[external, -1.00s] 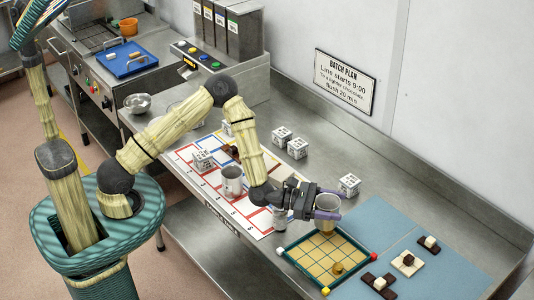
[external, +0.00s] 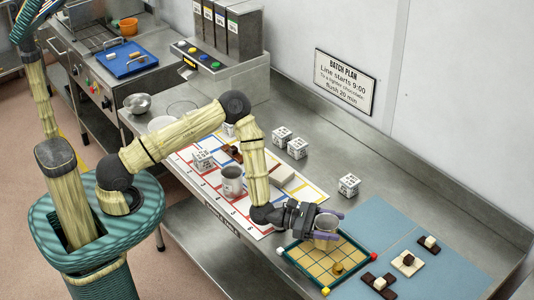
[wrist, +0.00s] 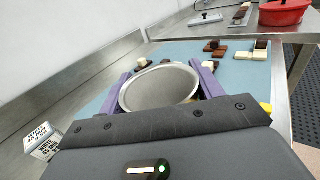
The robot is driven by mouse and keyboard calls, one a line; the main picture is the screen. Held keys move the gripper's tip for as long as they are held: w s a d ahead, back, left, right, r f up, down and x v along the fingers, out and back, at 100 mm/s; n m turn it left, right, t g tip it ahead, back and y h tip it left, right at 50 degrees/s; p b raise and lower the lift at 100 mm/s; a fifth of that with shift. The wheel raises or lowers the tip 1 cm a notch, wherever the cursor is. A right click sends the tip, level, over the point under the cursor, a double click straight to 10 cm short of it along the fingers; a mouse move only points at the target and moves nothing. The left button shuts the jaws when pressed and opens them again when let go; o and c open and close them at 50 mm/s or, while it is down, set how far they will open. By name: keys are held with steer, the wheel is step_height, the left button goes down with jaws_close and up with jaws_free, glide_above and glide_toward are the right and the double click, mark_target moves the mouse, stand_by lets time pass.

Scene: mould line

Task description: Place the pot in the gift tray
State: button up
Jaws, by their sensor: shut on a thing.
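My gripper (external: 328,224) is shut on the metal pot (external: 325,240), with its purple fingers on either side. The pot looks upright, and its wide open rim shows between the fingers in the wrist view (wrist: 160,88). The gift tray (external: 300,272) is a dark green frame with a tan grid and coloured corner blocks. The pot is at the tray's back edge in the external view; I cannot tell whether it touches the tray. A small gold round piece (external: 337,268) is in the tray's front part.
A similar metal pot (external: 232,180) stands on the numbered white mat (external: 266,222). White printed cubes (external: 349,185) stand along the back of the bench. Chocolate pieces (external: 408,262) lie on the blue mat (external: 445,272) right of the tray.

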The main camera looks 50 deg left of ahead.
mark_target(320, 214)
steer(key=shift+f+p, duration=0.4)
steer(key=shift+f, duration=1.45)
steer(key=shift+f, duration=0.2)
steer(key=o, duration=1.1)
steer(key=shift+r, duration=0.2)
steer(key=v, duration=0.2)
steer(key=b+v, duration=0.1)
steer(key=shift+a+r, duration=0.1)
steer(key=shift+r, duration=0.15)
step_height(320, 214, up, 7)
steer(key=shift+f+b, duration=0.25)
steer(key=shift+b, duration=0.4)
